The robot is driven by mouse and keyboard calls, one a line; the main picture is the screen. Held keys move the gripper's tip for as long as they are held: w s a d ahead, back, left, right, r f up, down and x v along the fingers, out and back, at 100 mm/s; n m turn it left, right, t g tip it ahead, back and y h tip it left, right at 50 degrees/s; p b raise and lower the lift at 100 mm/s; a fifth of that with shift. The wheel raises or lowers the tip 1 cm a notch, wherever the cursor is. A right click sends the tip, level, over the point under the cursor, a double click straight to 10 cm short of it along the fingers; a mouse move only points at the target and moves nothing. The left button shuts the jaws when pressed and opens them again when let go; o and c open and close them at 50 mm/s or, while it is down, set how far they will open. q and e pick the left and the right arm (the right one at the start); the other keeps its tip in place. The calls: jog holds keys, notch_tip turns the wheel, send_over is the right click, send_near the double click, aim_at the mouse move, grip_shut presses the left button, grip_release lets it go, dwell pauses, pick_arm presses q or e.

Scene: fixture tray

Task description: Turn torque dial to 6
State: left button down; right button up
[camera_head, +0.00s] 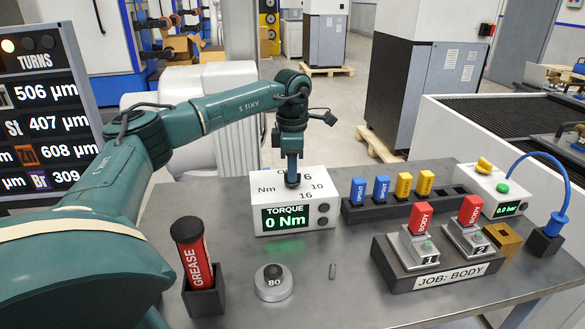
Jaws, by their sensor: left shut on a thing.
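The torque box (289,220) is a white unit on the grey bench, with a green display on its front reading "TORQUE 0 Nm". My left gripper (292,176) points straight down over the top of the box. It is shut on the torque dial (293,184), a small dark knob mostly hidden by the fingers. The knob's pointer cannot be made out. My right gripper is not in view.
A red grease tube (195,255) in a black holder and a round B0 button (273,283) stand in front. A rack (395,208) of blue and yellow blocks and the JOB: BODY fixture (440,275) are to the right.

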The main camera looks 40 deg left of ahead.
pick_arm(q)
jog(key=shift+n, duration=0.3)
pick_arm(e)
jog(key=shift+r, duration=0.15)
pick_arm(q)
jog(key=shift+r+n+p, duration=0.1)
jog(key=shift+n+p, duration=0.4)
jog(key=shift+p, duration=0.15)
jog(key=shift+n+p, duration=0.45)
jog(key=shift+n, duration=0.25)
jog(key=shift+n+p, duration=0.3)
jog(key=shift+n, duration=0.2)
jog(key=shift+n+p, duration=0.45)
jog(key=shift+n, duration=0.35)
jog(key=shift+n+p, duration=0.5)
jog(key=shift+n, duration=0.6)
jog(key=shift+n+p, duration=0.35)
jog(key=shift+n, duration=0.55)
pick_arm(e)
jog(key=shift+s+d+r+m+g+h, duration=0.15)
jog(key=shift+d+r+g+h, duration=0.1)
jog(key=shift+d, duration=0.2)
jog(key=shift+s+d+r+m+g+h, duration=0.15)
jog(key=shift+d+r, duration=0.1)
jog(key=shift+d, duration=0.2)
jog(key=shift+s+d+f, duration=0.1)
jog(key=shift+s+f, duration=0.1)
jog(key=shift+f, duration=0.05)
